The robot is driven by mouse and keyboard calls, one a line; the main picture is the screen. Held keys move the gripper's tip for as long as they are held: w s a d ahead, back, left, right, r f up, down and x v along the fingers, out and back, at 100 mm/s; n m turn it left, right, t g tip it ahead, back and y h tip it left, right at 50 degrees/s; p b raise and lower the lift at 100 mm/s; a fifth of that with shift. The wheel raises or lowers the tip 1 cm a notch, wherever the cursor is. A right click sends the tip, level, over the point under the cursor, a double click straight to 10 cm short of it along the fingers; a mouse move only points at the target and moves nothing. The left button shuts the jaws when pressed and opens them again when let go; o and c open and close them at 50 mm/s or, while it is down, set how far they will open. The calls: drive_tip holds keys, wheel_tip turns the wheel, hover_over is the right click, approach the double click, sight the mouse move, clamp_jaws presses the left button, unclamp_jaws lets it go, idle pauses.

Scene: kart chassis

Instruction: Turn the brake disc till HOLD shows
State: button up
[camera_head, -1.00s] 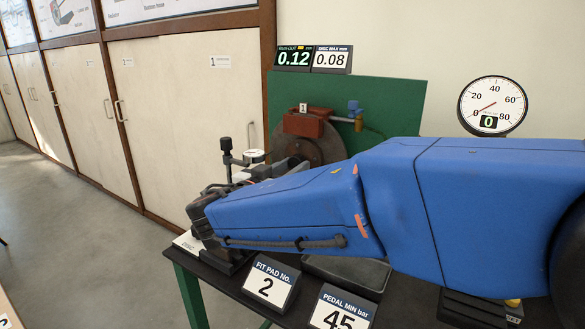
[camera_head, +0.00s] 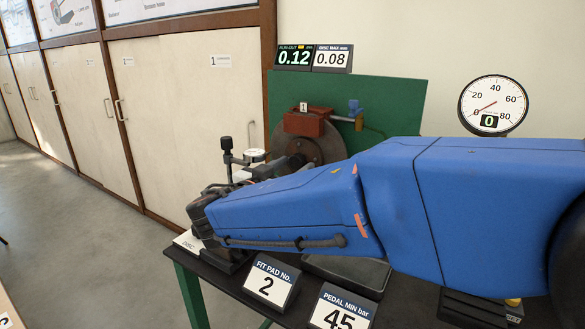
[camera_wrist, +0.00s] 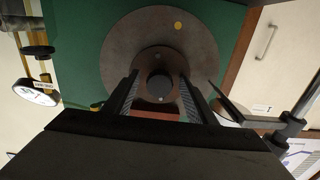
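The brake disc (camera_head: 325,147) is a brown-grey disc on a green panel, partly hidden behind my blue arm in the head view. In the wrist view the disc (camera_wrist: 120,52) faces me, with a yellow dot near its upper right rim. Its round hub (camera_wrist: 160,65) has a dark centre. My gripper (camera_wrist: 159,76) has its two fingers spread, one on each side of the hub's dark centre, with gaps visible; contact with the hub cannot be told. The run-out display (camera_head: 293,57) reads 0.12; I see no HOLD on it.
A DISC MAX sign (camera_head: 332,59) shows 0.08. A red-brown caliper (camera_head: 306,123) sits at the disc's top. A pressure gauge (camera_head: 493,105) reads 0.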

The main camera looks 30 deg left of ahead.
drive_tip(key=s+a, duration=0.1)
drive_tip(key=s, duration=1.6)
drive_tip(key=shift+s+a, duration=0.15)
drive_tip(key=shift+s, duration=0.1)
